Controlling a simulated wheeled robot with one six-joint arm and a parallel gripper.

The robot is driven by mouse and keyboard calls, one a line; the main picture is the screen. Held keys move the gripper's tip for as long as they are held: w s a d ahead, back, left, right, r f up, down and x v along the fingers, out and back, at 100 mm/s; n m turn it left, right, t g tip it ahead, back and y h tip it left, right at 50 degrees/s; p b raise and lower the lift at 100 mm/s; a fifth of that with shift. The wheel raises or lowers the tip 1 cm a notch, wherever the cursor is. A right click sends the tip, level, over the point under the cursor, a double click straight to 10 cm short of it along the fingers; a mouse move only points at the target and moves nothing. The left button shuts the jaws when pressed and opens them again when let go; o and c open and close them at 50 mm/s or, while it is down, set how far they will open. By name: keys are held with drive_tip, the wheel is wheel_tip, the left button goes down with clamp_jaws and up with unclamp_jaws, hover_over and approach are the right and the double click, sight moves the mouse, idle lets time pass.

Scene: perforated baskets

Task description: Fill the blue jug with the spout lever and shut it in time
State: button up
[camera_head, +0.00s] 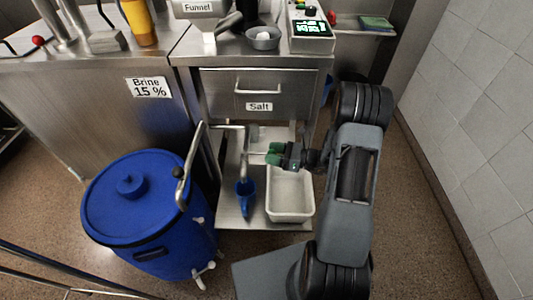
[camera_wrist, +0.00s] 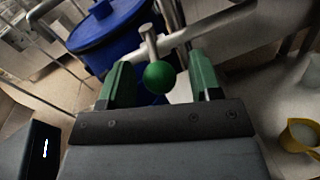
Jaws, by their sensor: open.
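A small blue vessel (camera_head: 245,188), which looks like the jug, is on the lower shelf below the end of a metal spout pipe (camera_head: 244,160). Its inside and fill level cannot be made out. In the wrist view, a lever with a green ball knob (camera_wrist: 159,77) shows between the two green fingers of my gripper (camera_wrist: 161,84). The fingers stand apart, with gaps on both sides of the knob. In the head view, my gripper (camera_head: 275,153) is up and right of the blue vessel, near the pipe, and hides the knob.
A white tub (camera_head: 290,216) stands on the shelf right of the blue vessel. A big lidded blue barrel (camera_head: 118,222) stands at left on the floor. A Salt drawer (camera_head: 262,88) is above. The wrist view shows a yellow cup (camera_wrist: 299,137) at right.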

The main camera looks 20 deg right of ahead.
sight(260, 153)
drive_tip(key=shift+x, duration=1.15)
clamp_jaws()
